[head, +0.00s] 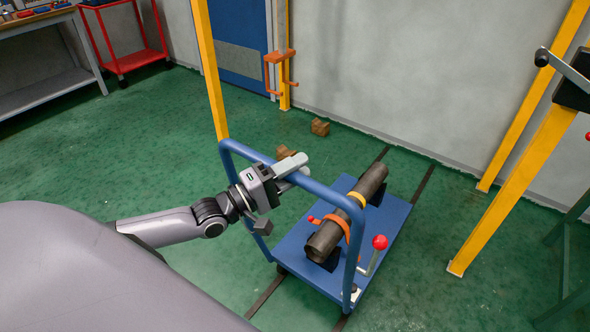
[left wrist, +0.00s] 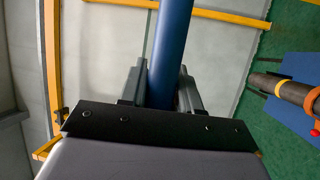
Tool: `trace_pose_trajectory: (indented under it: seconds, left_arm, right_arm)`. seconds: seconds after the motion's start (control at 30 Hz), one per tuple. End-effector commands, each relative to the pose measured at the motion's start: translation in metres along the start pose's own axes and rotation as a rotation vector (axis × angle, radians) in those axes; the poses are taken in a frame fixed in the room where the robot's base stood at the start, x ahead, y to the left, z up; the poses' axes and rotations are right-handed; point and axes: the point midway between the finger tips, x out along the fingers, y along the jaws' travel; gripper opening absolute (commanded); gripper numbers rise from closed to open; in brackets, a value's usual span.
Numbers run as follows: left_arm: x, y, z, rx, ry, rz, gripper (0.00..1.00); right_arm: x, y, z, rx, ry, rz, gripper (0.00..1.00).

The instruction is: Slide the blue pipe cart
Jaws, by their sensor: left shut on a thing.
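The blue pipe cart (head: 385,243) stands on the green floor over two dark floor rails, with a raised blue push handle (head: 322,188) at its near left side. A dark pipe (head: 345,215) lies on the cart's cradles, with an orange strap and a yellow band around it. A lever with a red knob (head: 380,242) stands on the deck. My left gripper (head: 292,168) is shut on the handle's top bar. In the left wrist view the blue bar (left wrist: 172,50) runs between the two fingers (left wrist: 160,88). My right gripper is out of view.
Dark floor rails (head: 422,183) run from under the cart toward the back wall. A yellow post (head: 207,65) stands behind the handle, and yellow frame legs (head: 500,190) stand at right. Wooden blocks (head: 320,127) lie near the wall. A red trolley (head: 135,60) and workbench are far left.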

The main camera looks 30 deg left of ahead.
Motion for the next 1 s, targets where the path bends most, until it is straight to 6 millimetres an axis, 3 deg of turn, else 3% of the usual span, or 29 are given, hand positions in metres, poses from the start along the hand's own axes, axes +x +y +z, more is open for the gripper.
trace_pose_trajectory:
  seconds: [0.33, 0.37, 0.4, 0.77, 1.0]
  left_arm:
    - [-0.003, -0.005, 0.004, -0.004, -0.006, -0.010, 0.00]
    - [-0.003, -0.005, 0.004, -0.004, -0.006, -0.010, 0.42]
    - [-0.003, -0.005, 0.004, -0.004, -0.006, -0.010, 0.53]
    - [-0.004, -0.003, 0.002, -0.002, -0.002, -0.005, 0.53]
    - [-0.029, -0.003, 0.002, -0.001, -0.004, -0.008, 0.53]
  right_arm:
    - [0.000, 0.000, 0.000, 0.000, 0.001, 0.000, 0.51]
    - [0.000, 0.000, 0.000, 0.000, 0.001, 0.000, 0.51]
    - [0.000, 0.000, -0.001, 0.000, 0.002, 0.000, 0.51]
    - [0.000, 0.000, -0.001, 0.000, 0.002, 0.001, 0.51]
    - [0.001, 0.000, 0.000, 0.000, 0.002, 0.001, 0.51]
